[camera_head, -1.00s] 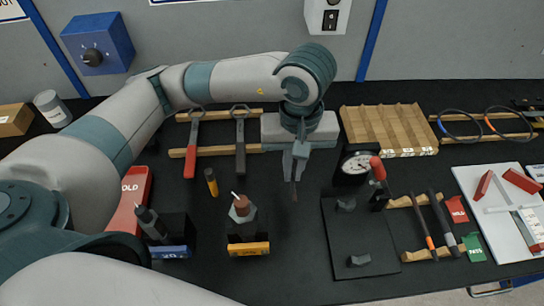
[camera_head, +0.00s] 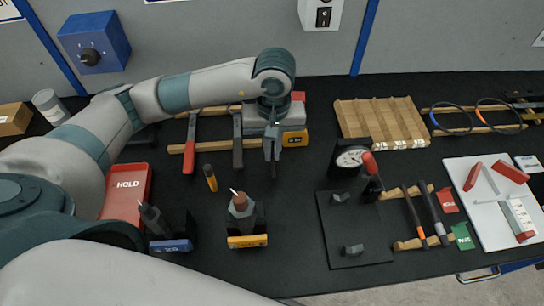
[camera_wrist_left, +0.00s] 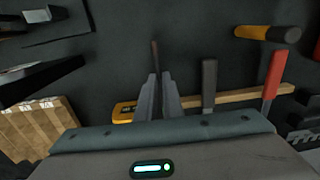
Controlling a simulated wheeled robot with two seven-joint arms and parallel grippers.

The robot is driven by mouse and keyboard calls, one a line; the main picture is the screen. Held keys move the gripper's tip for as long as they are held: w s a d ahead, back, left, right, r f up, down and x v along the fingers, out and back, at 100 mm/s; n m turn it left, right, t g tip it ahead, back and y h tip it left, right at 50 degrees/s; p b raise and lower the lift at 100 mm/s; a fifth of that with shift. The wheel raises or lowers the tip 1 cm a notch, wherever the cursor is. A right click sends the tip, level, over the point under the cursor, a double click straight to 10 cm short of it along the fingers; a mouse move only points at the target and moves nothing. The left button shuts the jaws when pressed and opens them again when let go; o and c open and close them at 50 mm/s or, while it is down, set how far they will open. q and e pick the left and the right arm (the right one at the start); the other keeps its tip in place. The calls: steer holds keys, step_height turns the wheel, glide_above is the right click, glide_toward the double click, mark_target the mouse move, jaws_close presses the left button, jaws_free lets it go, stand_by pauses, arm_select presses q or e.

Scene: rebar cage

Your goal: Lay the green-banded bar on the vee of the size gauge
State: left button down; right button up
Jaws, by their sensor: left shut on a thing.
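My left gripper (camera_head: 271,152) is shut on a thin dark bar, above the back middle of the bench. In the left wrist view the bar (camera_wrist_left: 155,52) sticks out beyond the fingertips, with a brownish end. No green band shows on it; the gripped part is hidden. The size gauge appears to be the black plate (camera_head: 350,258) with two small dark blocks and a dial (camera_head: 351,159) behind, right of my gripper and apart from it. No bar lies on its blocks. My right gripper is not in view.
A slotted wooden rack (camera_head: 380,120) stands behind the gauge. Bare bench lies before the gauge's left side.

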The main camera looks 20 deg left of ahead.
mark_target(272, 157)
arm_select(q)
step_height(272, 157, down, 3)
steer(key=shift+s+r+p, duration=0.1)
steer(key=shift+r+p, duration=0.05)
steer(key=shift+p, duration=0.6)
steer(key=shift+f, duration=0.4)
steer(key=shift+f+b, duration=0.2)
steer(key=shift+b, duration=0.1)
steer(key=c, duration=1.9)
jaws_free()
steer(key=shift+r, duration=0.15)
